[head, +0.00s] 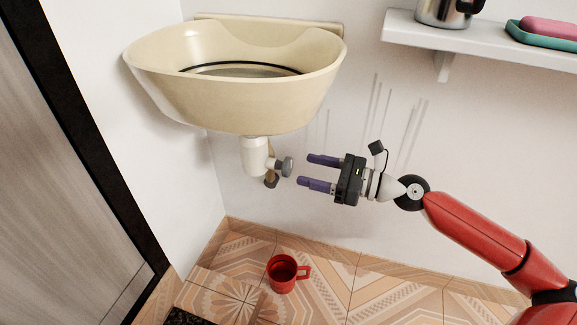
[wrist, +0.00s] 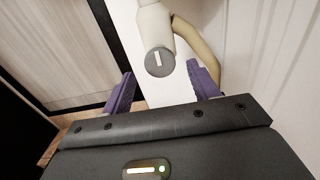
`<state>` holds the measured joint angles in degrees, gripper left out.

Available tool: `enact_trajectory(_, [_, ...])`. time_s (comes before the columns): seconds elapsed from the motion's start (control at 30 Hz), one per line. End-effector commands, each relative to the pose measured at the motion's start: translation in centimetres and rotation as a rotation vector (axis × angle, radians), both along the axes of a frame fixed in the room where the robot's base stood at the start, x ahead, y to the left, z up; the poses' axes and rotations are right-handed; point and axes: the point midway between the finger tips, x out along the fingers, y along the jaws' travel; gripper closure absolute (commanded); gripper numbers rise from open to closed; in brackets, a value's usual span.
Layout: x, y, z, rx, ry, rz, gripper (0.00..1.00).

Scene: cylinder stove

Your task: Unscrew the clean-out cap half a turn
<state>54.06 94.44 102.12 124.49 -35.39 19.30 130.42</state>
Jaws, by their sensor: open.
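The clean-out cap (head: 287,166) is a grey round cap on the right side of the white drain trap (head: 254,157) under the basin. In the wrist view the cap (wrist: 159,63) faces the camera, with a pale bar across its face standing nearly upright. My gripper (head: 312,171) is open, with its two purple fingers pointing left at the cap. The cap looks just beyond the fingertips, apart from them. In the wrist view the gripper (wrist: 162,88) has one finger on each side of the cap's line, with nothing between them.
The cream basin (head: 235,105) hangs above the trap. A tan pipe (wrist: 203,50) runs close beside the trap. A red mug (head: 283,275) stands on the tiled floor below. A white shelf (head: 480,48) holds a metal pot (head: 443,12) and a teal dish (head: 540,38).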

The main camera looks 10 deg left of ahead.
Motion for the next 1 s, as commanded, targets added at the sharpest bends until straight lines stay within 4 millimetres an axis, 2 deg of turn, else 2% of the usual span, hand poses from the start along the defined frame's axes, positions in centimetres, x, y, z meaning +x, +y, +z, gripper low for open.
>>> enact_trajectory(0.1, [0.0,2.2,-0.1,-0.003,-0.002,0.006,0.40])
enact_trajectory(0.33, [0.3,5.4,-0.1,-0.003,-0.002,0.003,0.40])
enact_trajectory(0.5, [0.4,6.2,-0.1,-0.002,-0.001,0.002,0.40])
enact_trajectory(0.73, [0.4,6.3,-0.1,-0.003,-0.002,0.002,0.40])
enact_trajectory(1.0, [0.4,6.2,-0.1,-0.003,-0.002,0.002,0.75])
